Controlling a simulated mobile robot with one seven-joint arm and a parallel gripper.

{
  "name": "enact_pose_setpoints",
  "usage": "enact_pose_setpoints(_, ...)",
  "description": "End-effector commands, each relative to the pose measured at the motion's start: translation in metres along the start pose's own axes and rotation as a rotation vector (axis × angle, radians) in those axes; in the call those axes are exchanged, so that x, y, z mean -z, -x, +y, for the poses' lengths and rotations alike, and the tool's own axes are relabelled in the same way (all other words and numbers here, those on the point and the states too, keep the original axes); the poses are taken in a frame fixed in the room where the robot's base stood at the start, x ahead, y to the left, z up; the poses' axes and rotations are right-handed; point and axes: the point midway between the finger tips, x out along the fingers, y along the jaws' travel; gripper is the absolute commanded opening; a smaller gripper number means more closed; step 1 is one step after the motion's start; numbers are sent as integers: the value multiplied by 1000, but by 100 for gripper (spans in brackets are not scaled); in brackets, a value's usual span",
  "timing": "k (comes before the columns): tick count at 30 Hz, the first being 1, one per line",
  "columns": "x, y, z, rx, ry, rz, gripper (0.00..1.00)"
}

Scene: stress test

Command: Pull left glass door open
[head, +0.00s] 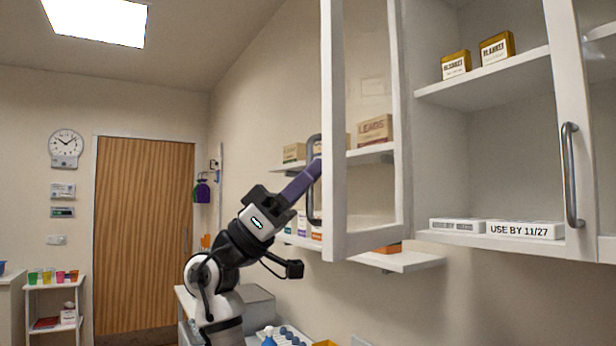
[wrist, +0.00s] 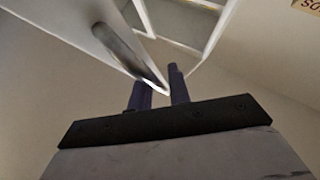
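The left glass door (head: 333,120) of the white wall cabinet stands swung well out, with its free edge to the left and the cabinet's left half uncovered. Its grey bar handle (head: 311,205) is upright on the free edge and also shows in the wrist view (wrist: 122,50). My gripper (head: 312,170) is at the middle of this handle, with its purple fingers pointing up and right. In the wrist view the handle runs down between the two fingertips (wrist: 160,88), which look closed around it; the exact contact is partly hidden.
The right door's handle (head: 572,175) is on its white frame. Boxes (head: 497,47) and white packs (head: 524,229) stand on the cabinet shelves. An open shelf (head: 395,261) with boxes lies behind the left door. A counter with bottles (head: 270,337) is below.

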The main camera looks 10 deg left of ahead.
Motion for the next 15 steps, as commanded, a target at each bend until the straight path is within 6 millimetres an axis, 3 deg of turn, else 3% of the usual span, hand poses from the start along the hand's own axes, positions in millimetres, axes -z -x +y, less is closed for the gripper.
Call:
enact_pose_setpoints(8, -1, 12, 0, 1, -1, 2, 19)
enact_pose_setpoints(15, -3, 63, -1, 2, 0, 3, 19)
